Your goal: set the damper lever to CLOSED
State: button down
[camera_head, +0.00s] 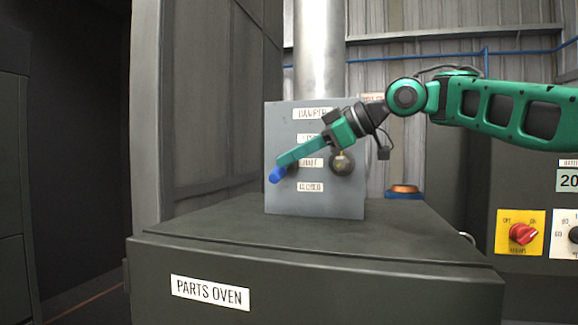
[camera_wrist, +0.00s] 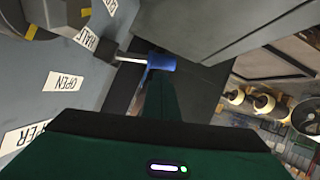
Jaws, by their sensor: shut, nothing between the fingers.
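The damper box (camera_head: 342,196) is grey, with DAMPER, OPEN, HALF and CLOSED labels from top to bottom. In the wrist view a pale lever rod (camera_wrist: 129,57) runs from near the HALF label (camera_wrist: 86,38) to a blue end piece (camera_wrist: 158,62). In the head view this blue piece (camera_head: 277,175) is left of the labels, at a height between HALF and CLOSED (camera_head: 310,187). My gripper (camera_head: 287,160) is shut and empty, slanting down-left across the box front. Its tip is at the blue piece; touching is likely but unclear. The gripper hides part of the lever and OPEN label.
A dark round knob (camera_head: 342,163) sticks out right of HALF. The box stands on the parts oven (camera_head: 330,245), with a vertical duct (camera_head: 319,50) above it. A grey panel (camera_head: 215,90) rises at left. A control panel with a red knob (camera_head: 523,233) is at right.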

jog(key=shift+w+a+f, duration=0.1)
jog(key=shift+w+f, duration=0.1)
jog(key=shift+f, duration=0.25)
jog(key=shift+s+f+n+t, duration=0.1)
jog(key=shift+f+n+t, duration=0.25)
jog(key=shift+f, duration=0.95)
